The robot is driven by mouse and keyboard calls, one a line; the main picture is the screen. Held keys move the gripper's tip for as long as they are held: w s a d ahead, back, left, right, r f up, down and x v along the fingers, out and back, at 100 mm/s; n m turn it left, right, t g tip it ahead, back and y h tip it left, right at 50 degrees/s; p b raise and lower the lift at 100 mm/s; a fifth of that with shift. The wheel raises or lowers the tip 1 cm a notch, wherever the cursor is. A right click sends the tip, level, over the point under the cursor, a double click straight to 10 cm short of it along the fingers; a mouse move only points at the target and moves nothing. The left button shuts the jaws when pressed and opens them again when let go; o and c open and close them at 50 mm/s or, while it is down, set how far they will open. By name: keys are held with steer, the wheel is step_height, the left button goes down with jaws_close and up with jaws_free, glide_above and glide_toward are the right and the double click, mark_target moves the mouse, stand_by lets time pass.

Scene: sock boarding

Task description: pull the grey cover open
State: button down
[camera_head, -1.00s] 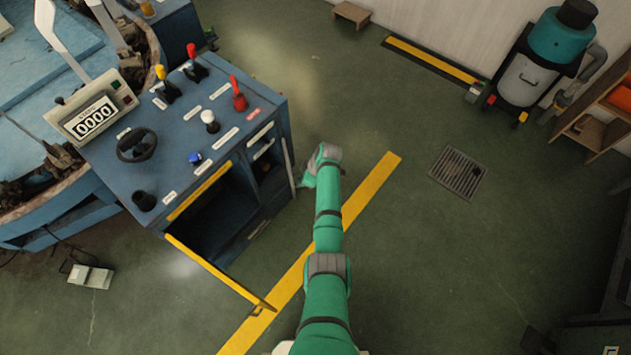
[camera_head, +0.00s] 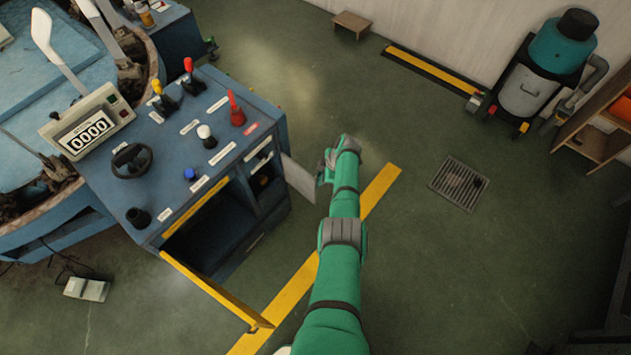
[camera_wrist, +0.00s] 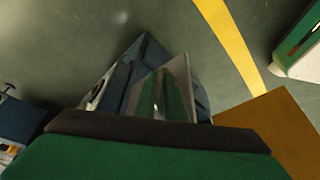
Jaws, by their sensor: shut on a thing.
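The grey cover (camera_head: 299,178) is a thin flat panel on the right side of the blue console (camera_head: 268,95). It stands swung out at an angle from the console in the head view. My gripper (camera_head: 323,172) is at the cover's outer edge and is shut on it; the fingertips are small and partly hidden by the wrist. In the wrist view a pale grey panel (camera_wrist: 178,80), apparently the cover, shows just beyond my dark wrist edge. What lies behind the cover is hidden.
A yellow-edged door (camera_head: 215,290) stands open at the console's front, left of my arm. A yellow floor stripe (camera_head: 382,187) runs under my arm. A floor grate (camera_head: 459,183) and a teal vacuum (camera_head: 545,70) are at the right. The floor between is clear.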

steer(key=shift+w+a+r, duration=0.15)
steer(key=shift+w+a, duration=0.05)
steer(key=shift+a, duration=0.05)
